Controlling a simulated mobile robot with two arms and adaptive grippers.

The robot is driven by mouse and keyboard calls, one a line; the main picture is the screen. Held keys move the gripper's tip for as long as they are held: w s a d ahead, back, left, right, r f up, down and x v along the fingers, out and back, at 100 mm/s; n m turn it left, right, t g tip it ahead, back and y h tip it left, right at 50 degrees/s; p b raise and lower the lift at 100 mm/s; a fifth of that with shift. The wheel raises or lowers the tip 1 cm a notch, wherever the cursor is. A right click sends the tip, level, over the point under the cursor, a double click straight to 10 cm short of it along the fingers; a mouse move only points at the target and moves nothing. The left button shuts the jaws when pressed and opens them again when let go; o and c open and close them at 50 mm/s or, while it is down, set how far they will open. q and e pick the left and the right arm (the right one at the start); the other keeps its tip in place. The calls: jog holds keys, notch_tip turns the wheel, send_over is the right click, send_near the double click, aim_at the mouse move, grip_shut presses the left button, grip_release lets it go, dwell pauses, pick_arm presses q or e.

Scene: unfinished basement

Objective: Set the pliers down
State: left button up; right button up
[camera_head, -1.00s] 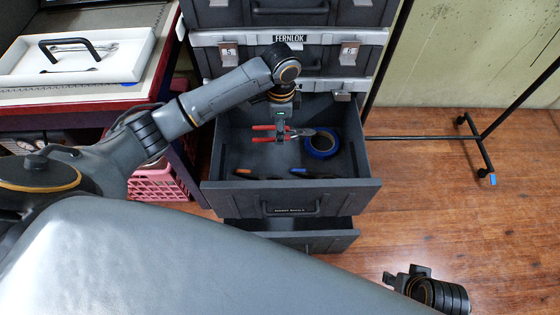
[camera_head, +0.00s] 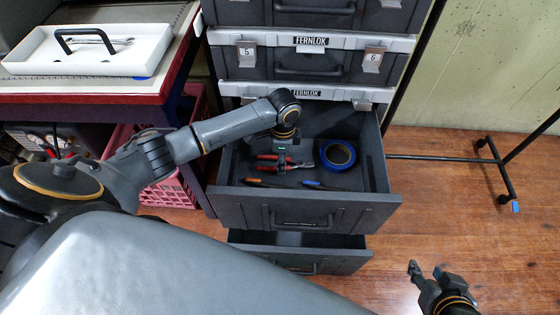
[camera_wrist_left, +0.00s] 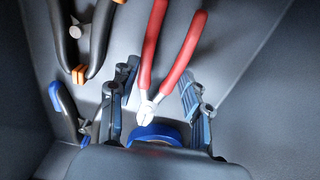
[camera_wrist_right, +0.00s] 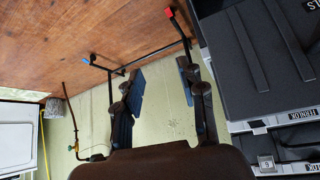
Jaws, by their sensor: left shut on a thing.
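The red-handled pliers (camera_head: 268,158) are low inside the open drawer (camera_head: 300,212) in the head view. My left gripper (camera_head: 282,166) reaches down into the drawer and is shut on the pliers. In the left wrist view the pliers (camera_wrist_left: 172,45) lie between its two fingers (camera_wrist_left: 158,85), with their metal head toward the palm. I cannot tell whether the pliers touch the drawer floor. My right gripper (camera_head: 428,276) is open and empty, out over the wooden floor at the lower right; its spread fingers show in the right wrist view (camera_wrist_right: 160,88).
A blue tape roll (camera_head: 338,156) lies in the drawer right of the pliers. An orange-tipped tool (camera_head: 266,183) and a blue-tipped tool (camera_head: 325,185) lie near the drawer front. A lower drawer (camera_head: 300,258) is also open. A white tray (camera_head: 90,50) is on the left bench.

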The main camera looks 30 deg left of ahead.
pick_arm(q)
jog(key=shift+a+f, duration=0.25)
jog(key=shift+f, duration=0.35)
pick_arm(e)
jog(key=w+r+t, duration=0.1)
jog(key=w+a+r+t, duration=0.1)
jog(key=w, duration=0.1)
jog(key=shift+w+a+r+y, duration=0.15)
jog(key=shift+w+r+y, duration=0.05)
jog(key=shift+w+y, duration=0.1)
pick_arm(q)
jog(key=shift+f, duration=0.1)
jog(key=o, duration=1.4)
